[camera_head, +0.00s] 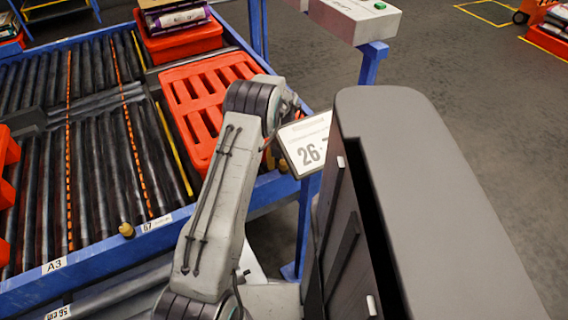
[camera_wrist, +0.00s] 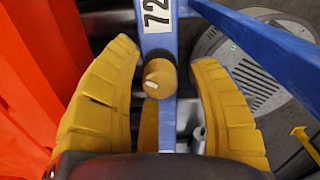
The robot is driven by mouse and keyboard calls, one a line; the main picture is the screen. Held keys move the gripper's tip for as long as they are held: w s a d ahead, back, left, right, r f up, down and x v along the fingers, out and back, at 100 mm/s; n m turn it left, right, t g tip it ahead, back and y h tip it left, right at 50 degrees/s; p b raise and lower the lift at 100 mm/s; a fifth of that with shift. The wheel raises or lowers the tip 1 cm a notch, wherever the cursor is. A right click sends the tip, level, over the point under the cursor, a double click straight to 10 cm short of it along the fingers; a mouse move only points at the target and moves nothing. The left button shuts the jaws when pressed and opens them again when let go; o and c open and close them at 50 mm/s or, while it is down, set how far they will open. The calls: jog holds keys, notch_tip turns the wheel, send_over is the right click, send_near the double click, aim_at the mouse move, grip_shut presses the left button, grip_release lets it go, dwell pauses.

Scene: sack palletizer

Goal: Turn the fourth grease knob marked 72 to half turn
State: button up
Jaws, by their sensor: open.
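The grease knob (camera_wrist: 160,77) is a small brass-coloured cylinder with a pale mark on its face, in the wrist view. It sits on a blue rail just below a white label marked 72 (camera_wrist: 156,14). My gripper (camera_wrist: 165,75) is open, with one yellow padded finger on each side of the knob and a gap on both sides. The fingers do not touch it. In the head view my arm hides most of the gripper and this knob. Another brass knob (camera_head: 127,230) shows on the conveyor's front rail.
A roller conveyor (camera_head: 95,130) with a blue frame fills the left. A red slotted crate (camera_head: 205,100) lies on it beside my arm, and red plastic (camera_wrist: 30,80) is close left of the fingers. A sign marked 26 (camera_head: 308,145) stands right of my arm.

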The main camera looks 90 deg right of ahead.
jog(key=shift+c, duration=0.2)
grip_shut()
dwell(0.5)
